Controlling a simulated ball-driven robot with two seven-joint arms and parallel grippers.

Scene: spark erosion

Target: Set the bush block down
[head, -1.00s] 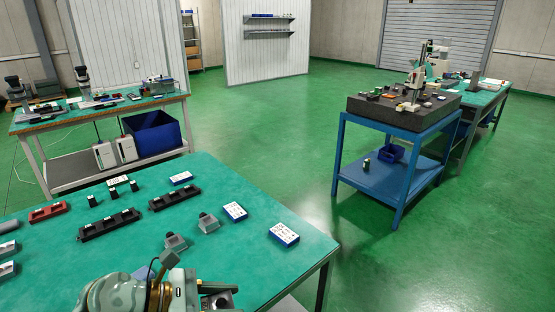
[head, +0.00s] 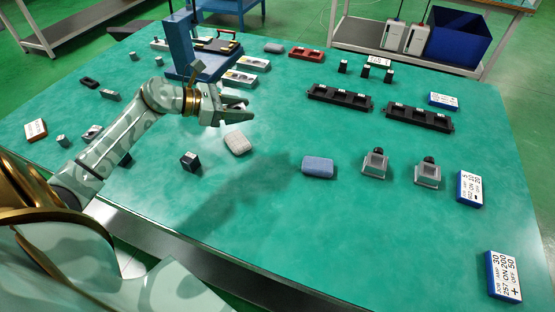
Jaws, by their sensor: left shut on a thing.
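My left gripper (head: 238,112) is above the green table, left of the picture's middle. It is shut on a small grey block, seemingly the bush block (head: 236,101), which the fingers mostly hide. I cannot tell whether the block touches the table; the gripper seems raised over it. Below it lies a beige rounded pad (head: 237,143). Pale blocks with holes (head: 240,78) lie just behind the gripper. My right gripper is not in view.
A blue press-like stand (head: 183,45) rises behind my left arm. Black trays (head: 340,97) lie at the back right. A blue pad (head: 318,166), two grey knobbed blocks (head: 375,163) and number cards (head: 469,188) lie to the right. The front middle of the table is bare.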

